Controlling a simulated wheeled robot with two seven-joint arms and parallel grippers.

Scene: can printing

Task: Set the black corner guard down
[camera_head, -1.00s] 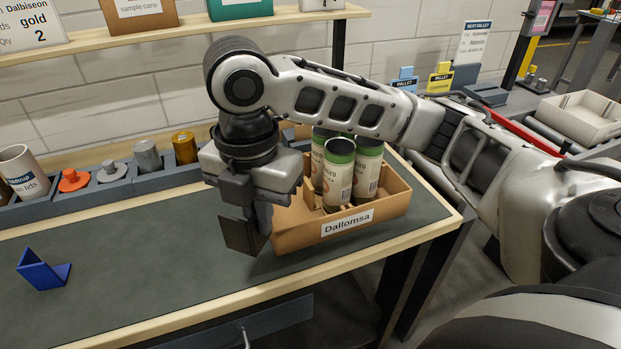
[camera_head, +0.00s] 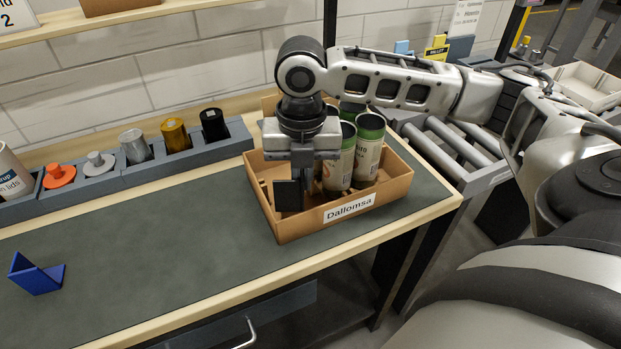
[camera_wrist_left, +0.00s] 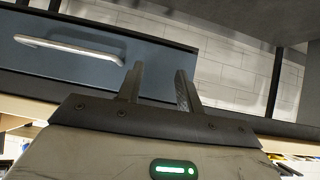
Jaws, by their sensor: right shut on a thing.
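The black corner guard (camera_head: 288,196) is held in my right gripper (camera_head: 304,188), which points down with its jaws shut on it. Gripper and guard are at the left part of the cardboard box labelled "Dallomsa" (camera_head: 285,226), left of the cans. I cannot tell whether the guard touches the box floor. Several green-topped cans (camera_head: 366,160) stand in the box, partly hidden by the gripper. My left gripper (camera_wrist_left: 157,88) shows in the left wrist view with its fingers apart and nothing between them, facing a drawer front.
A blue corner guard (camera_head: 36,275) lies at the left of the dark mat (camera_head: 150,240). A grey holder (camera_head: 190,160) with colored cylinders and knobs runs along the back. A roller conveyor (camera_head: 455,150) is right of the box. The mat's middle is clear.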

